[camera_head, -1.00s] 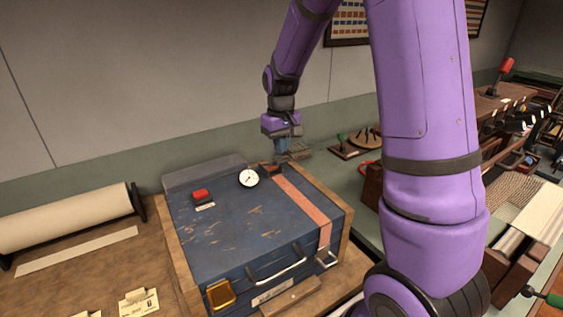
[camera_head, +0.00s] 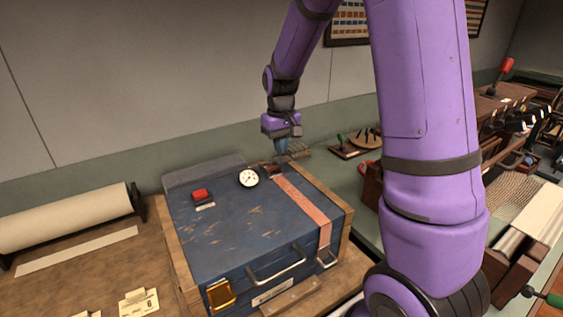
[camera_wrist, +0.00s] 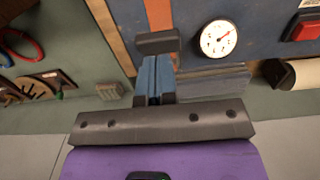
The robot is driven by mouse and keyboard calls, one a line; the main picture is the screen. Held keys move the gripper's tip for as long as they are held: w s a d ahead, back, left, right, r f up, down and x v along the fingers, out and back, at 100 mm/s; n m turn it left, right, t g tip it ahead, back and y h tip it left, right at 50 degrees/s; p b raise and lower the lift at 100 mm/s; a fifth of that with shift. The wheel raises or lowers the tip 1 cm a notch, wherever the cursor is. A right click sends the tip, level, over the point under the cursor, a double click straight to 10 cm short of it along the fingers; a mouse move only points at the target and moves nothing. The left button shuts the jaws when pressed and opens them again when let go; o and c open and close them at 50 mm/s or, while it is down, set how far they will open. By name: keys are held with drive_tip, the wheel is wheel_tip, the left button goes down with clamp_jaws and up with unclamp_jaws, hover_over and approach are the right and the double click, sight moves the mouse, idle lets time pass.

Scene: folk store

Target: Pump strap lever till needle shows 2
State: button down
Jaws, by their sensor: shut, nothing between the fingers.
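The blue case (camera_head: 230,225) has an orange strap (camera_head: 305,208) running over its lid; the strap also shows in the wrist view (camera_wrist: 158,14). At the strap's far end is the dark lever (camera_wrist: 158,43), small and partly hidden in the head view (camera_head: 272,171). The white round gauge (camera_head: 248,178) sits left of it in the head view.
A red button (camera_head: 201,195) is on the lid's left side. A wooden frame (camera_head: 342,219) surrounds the case. A paper roll (camera_head: 65,217) lies at left; tools on boards (camera_head: 362,141) lie behind at right. Space above the lid is free.

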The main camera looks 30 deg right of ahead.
sight(282, 163)
drive_tip(key=shift+s+f, duration=0.2)
drive_tip(key=shift+f, duration=1.25)
drive_tip(key=shift+s+f, duration=0.2)
drive_tip(key=shift+f, duration=1.25)
drive_tip(key=shift+r, duration=4.55)
drive_tip(key=shift+w+f, duration=0.2)
drive_tip(key=shift+f, duration=0.65)
drive_tip(key=shift+w+f, duration=0.2)
drive_tip(key=shift+f, duration=0.6)
